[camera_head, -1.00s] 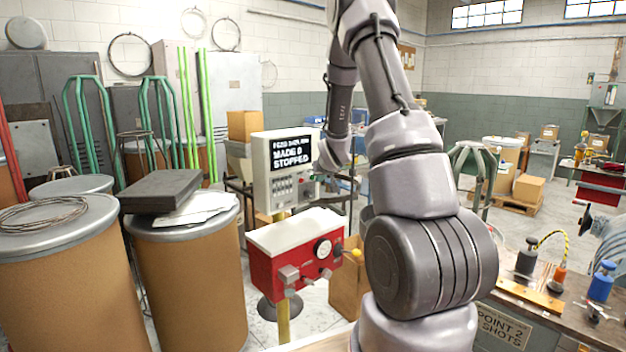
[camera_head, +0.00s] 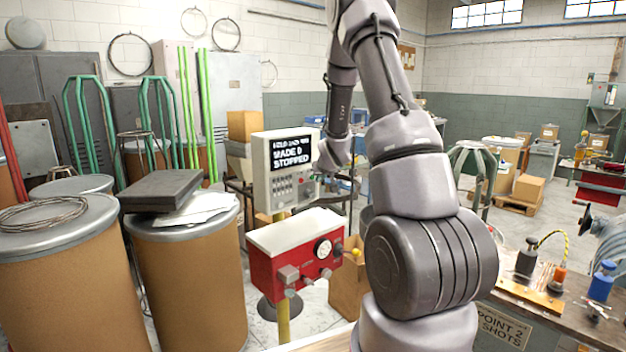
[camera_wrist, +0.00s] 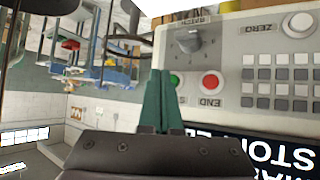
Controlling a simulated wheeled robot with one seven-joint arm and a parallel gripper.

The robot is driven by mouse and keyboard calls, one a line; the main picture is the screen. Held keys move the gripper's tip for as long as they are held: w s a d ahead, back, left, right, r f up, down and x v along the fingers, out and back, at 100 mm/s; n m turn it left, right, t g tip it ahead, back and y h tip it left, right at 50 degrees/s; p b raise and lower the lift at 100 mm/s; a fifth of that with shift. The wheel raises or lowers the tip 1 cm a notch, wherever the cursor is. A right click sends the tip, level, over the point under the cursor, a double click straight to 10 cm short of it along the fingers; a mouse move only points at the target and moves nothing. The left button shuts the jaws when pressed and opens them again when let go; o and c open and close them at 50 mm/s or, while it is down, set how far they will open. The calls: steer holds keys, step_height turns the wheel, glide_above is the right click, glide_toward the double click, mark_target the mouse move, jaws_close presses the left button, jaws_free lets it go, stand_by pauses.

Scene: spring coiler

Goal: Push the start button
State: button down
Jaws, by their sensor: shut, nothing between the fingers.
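The light grey control box (camera_head: 272,190) stands on a yellow post left of my arm in the head view. Its screen (camera_head: 291,150) reads "MADE 0" and "STOPPED". In the wrist view the panel (camera_wrist: 228,95) appears upside down.
A dark selector knob (camera_wrist: 189,40), a white ZERO button (camera_wrist: 298,24) and a keypad (camera_wrist: 282,82) share the panel. A red box (camera_head: 295,262) with a dial sits below it. Brown drums (camera_head: 190,280) stand to the left.

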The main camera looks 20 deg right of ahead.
steer(key=shift+w, duration=0.1)
steer(key=shift+w+a, duration=0.15)
steer(key=shift+w, duration=0.15)
steer(key=shift+w+a, duration=0.1)
steer(key=shift+w, duration=0.25)
stand_by(0.8)
stand_by(0.4)
steer(key=shift+s+d, duration=0.25)
steer(key=shift+s, duration=0.5)
steer(key=shift+s+d, duration=0.3)
steer(key=shift+s, duration=0.5)
steer(key=shift+s+d, duration=0.25)
steer(key=shift+s, duration=0.5)
steer(key=shift+s+d, duration=0.3)
steer(key=shift+s, duration=0.5)
